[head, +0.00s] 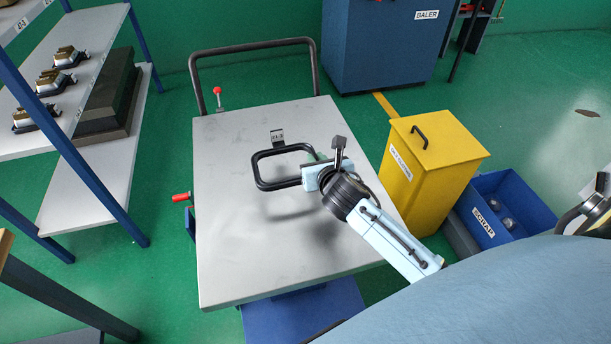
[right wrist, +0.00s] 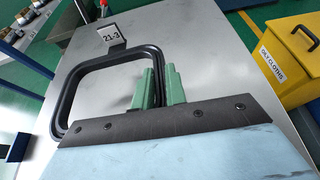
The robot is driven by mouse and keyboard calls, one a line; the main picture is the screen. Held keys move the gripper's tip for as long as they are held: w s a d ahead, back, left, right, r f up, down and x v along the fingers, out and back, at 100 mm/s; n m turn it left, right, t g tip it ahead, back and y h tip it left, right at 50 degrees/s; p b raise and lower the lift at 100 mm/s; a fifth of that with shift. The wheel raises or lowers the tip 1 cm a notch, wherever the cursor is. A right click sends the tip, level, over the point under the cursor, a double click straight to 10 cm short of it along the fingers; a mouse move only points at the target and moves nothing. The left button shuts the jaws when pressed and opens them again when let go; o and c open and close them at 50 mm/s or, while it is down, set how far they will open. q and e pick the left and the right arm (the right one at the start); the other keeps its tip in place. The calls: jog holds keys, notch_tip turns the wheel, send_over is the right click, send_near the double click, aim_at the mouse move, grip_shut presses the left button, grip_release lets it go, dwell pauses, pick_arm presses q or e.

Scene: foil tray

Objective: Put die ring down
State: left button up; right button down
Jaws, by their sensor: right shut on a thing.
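The die ring (head: 262,181) is a black rounded-rectangle frame with a grey tag marked 21-3 (head: 277,137) at its far side. My right gripper (head: 320,160) is shut on the ring's right side. The ring hangs over the grey top of the cart (head: 232,262), with its shadow apart from it, so it appears raised above the surface. In the right wrist view, the green fingers (right wrist: 160,88) are at the ring's right bar (right wrist: 154,56), and the wrist body hides part of its near side. My left gripper is not in view.
The cart top is otherwise bare, with a black push handle (head: 250,47) at its far end. A yellow oily-cloths bin (head: 436,160) and a blue scrap bin (head: 505,210) stand to the right. A shelf rack (head: 75,130) with metal parts stands to the left.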

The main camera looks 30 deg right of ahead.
notch_tip(320, 180, down, 3)
jog(key=shift+r+b, duration=0.15)
jog(key=shift+b, duration=0.15)
notch_tip(320, 180, down, 3)
jog(key=shift+f+b, duration=0.1)
jog(key=shift+b, duration=0.55)
jog(key=shift+f, duration=0.1)
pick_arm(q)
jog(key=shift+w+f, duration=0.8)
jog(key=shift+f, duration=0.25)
pick_arm(e)
jog(key=c, duration=1.4)
grip_release()
jog(key=shift+c, duration=0.2)
jog(key=p+v, duration=0.2)
jog(key=v, duration=1)
jog(key=shift+a, duration=0.1)
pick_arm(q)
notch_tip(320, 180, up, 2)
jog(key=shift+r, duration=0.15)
pick_arm(e)
jog(key=shift+s, duration=0.1)
